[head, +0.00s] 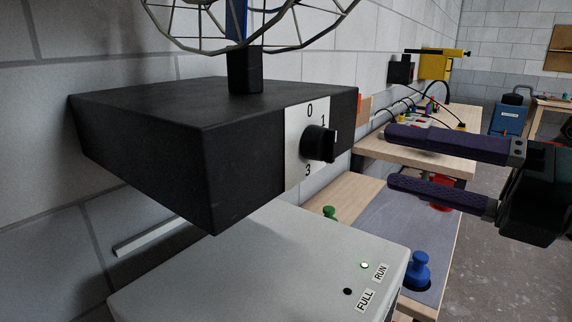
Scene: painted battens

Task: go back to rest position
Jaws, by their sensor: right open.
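My right gripper (391,159) comes in from the right edge. Its two long purple fingers are spread apart, with nothing between them. The fingertips point left, toward a black box (190,140) with a black knob (318,143) on a white label plate marked 0, 1 and 3. A gap shows in the picture between the fingertips and the knob. The knob's exact setting is hard to tell. My left gripper is not in view.
A wire fan cage (285,42) rises above the black box. A grey case (250,270) below has RUN and FULL lamps, the RUN one lit. Blue (417,268) and green (330,213) knobbed pieces stand beyond it. Wooden benches (440,155) line the wall; open floor lies right.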

